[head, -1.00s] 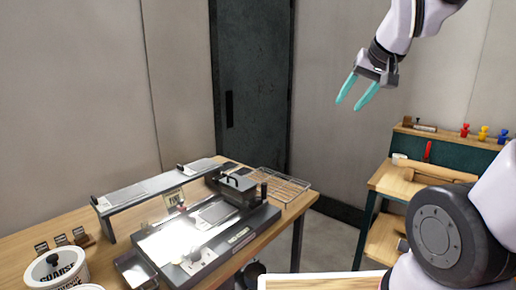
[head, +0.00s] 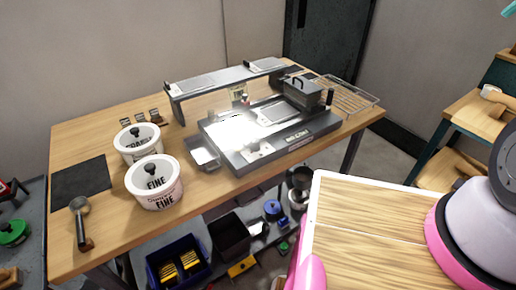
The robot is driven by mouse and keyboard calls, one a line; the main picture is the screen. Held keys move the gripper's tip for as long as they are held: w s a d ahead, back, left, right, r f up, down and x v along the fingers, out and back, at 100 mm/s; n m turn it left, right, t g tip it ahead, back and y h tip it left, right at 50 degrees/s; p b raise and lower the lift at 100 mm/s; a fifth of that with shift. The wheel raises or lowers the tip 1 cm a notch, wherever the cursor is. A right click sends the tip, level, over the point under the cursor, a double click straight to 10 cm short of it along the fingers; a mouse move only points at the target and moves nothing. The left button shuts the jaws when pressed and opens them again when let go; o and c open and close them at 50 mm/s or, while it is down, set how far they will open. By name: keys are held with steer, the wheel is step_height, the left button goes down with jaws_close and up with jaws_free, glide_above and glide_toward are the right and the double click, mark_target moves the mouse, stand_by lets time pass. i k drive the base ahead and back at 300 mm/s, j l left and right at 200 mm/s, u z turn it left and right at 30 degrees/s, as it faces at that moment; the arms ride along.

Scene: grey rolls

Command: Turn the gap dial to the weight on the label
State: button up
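A dark grey flat machine (head: 236,160) stands on the wooden table, with a bright glare on its metal top. A pale plate with a small knob (head: 258,149) sits at its front left; I cannot tell whether this is the gap dial. A small label card (head: 240,94) stands behind the machine, too small to read.
Two white tubs, one marked FINE (head: 155,196) and one COARSE (head: 137,144), stand left of the machine. A wire rack (head: 345,98) is at its right. A wooden-topped surface (head: 365,230) lies in front. A second bench (head: 478,112) stands at the right.

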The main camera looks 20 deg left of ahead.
mark_target(255, 147)
steer(key=u, duration=0.4)
steer(key=i+u, duration=0.1)
steer(key=u, duration=0.7)
steer(key=i+l+u, duration=0.1)
steer(key=u, duration=0.3)
